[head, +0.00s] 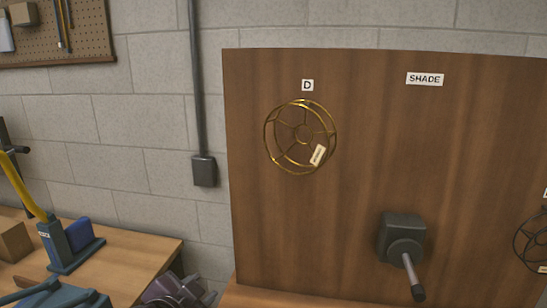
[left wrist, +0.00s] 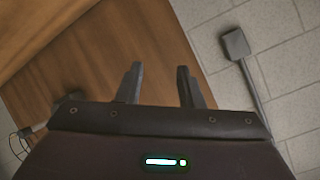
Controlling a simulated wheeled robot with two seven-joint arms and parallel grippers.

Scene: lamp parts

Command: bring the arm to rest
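My left gripper (head: 200,288) shows at the bottom of the head view, left of the wooden board and partly cut off. In the left wrist view the gripper (left wrist: 160,70) has its two dark fingers apart, with nothing between them. A brass wire shade frame (head: 300,137) with a small tag is on the board under the label D. A second, dark wire frame (head: 533,240) is cut off at the right edge. My right gripper is in neither view.
The upright wooden board (head: 330,215) bears a SHADE sign (head: 425,79) and a grey box with a protruding rod (head: 402,240). A wooden bench (head: 130,262) at lower left holds a blue stand with a yellow arm (head: 66,247). A conduit box (head: 204,170) is on the wall.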

